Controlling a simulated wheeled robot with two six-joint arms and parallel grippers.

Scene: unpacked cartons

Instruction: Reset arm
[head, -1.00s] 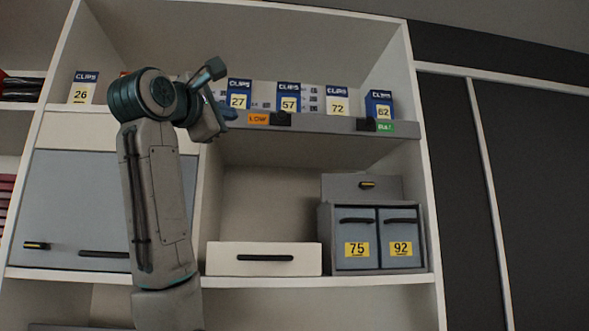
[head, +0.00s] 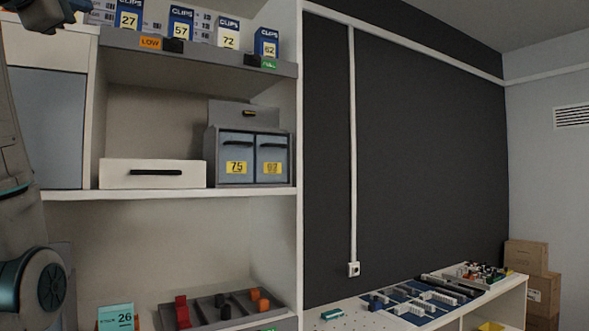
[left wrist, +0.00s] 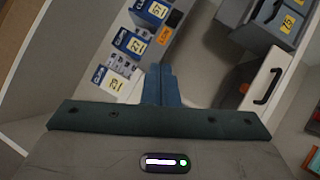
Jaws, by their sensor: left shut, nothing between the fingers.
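My left arm comes in at the left edge of the head view, and part of my left gripper (head: 52,12) shows at the top left corner. In the left wrist view its two blue fingers (left wrist: 161,84) are together, with nothing between them. Beyond the fingers are blue CLIPS boxes (left wrist: 133,42) on the upper shelf, apart from the gripper. A white drawer (left wrist: 266,84) is to their right. My right gripper is in neither view.
The shelf unit holds CLIPS boxes (head: 181,23), a white drawer (head: 152,174) and a grey cabinet (head: 249,155). A grey tray (head: 205,309) is below. At right a table (head: 478,312) carries parts, near cardboard boxes (head: 540,279).

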